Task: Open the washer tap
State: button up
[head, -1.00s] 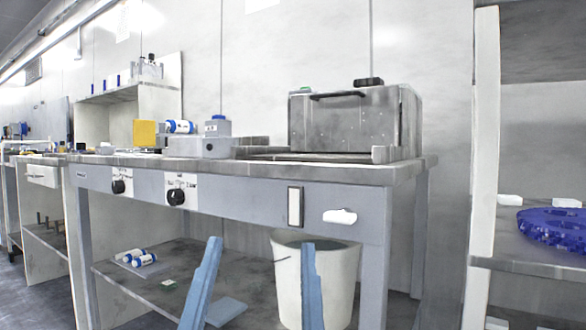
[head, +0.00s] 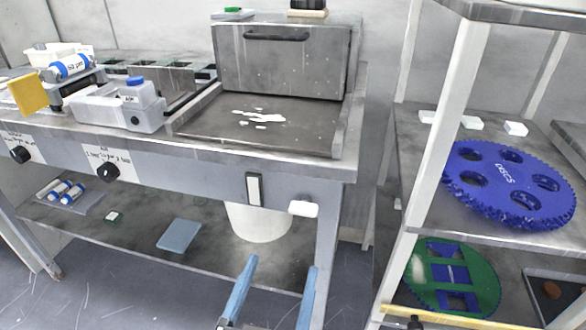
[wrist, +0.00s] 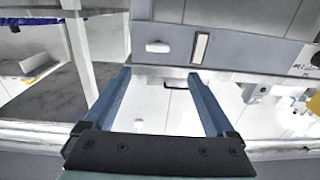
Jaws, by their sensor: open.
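A grey metal washer box (head: 285,60) with a black handle stands on the bench, a wet metal tray in front of it. On the bench's front are two black knobs, one at the far left (head: 20,154) and one nearer the middle (head: 108,172), each on a white label. Further right are a pale upright switch plate (head: 254,188) and a white rounded piece (head: 303,209); I cannot tell which is the tap. My gripper (head: 281,266) is open and empty, low in front of the bench. In the wrist view its blue fingers (wrist: 159,76) point toward the white piece (wrist: 157,47) and the plate (wrist: 200,48).
A white bucket (head: 258,222) stands under the bench. The lower shelf (head: 140,240) holds bottles and a blue-grey plate. A shelf rack (head: 440,140) at right carries a blue toothed disc (head: 510,185) and a green one below. The space before the bench front looks clear.

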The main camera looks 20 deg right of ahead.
aim_at(301, 212)
jog(key=shift+r, duration=0.2)
jog(key=x, duration=0.6)
jog(key=p+x, duration=0.1)
jog(key=x, duration=0.5)
jog(key=shift+w+d+f, duration=0.2)
jog(key=shift+w+d, duration=0.05)
jog(key=shift+d, duration=0.15)
jog(key=c, duration=1.4)
